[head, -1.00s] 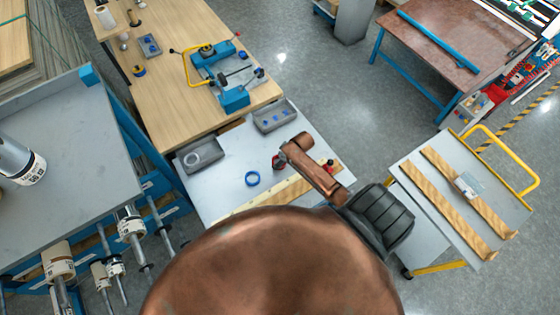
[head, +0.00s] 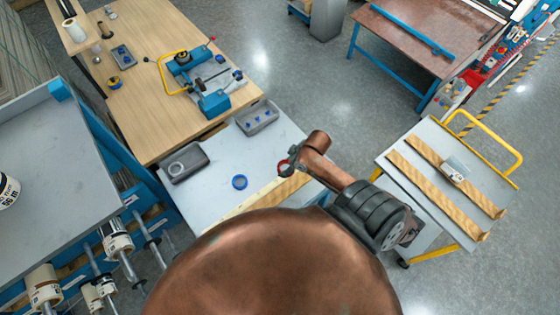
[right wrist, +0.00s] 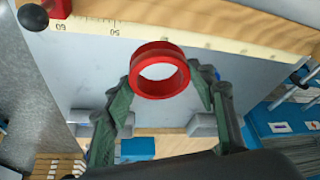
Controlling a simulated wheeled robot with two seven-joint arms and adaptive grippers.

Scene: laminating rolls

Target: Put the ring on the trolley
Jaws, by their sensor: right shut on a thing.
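A red ring (right wrist: 152,90) is held between the fingers of my right gripper (right wrist: 162,82) in the right wrist view. The trolley (head: 428,142) stands to the right, apart from the gripper, with a grey top and a yellow handle (head: 497,124). Two wooden strips (head: 440,205) and a small packet (head: 456,171) lie on its top. My left gripper is not in view.
A blue ring (head: 239,182) lies on the table, near two grey trays (head: 187,160) (head: 257,117). A wooden strip with a scale (right wrist: 190,40) runs along the table edge. Bare floor separates table and trolley. A grey cabinet top (head: 60,150) is at left.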

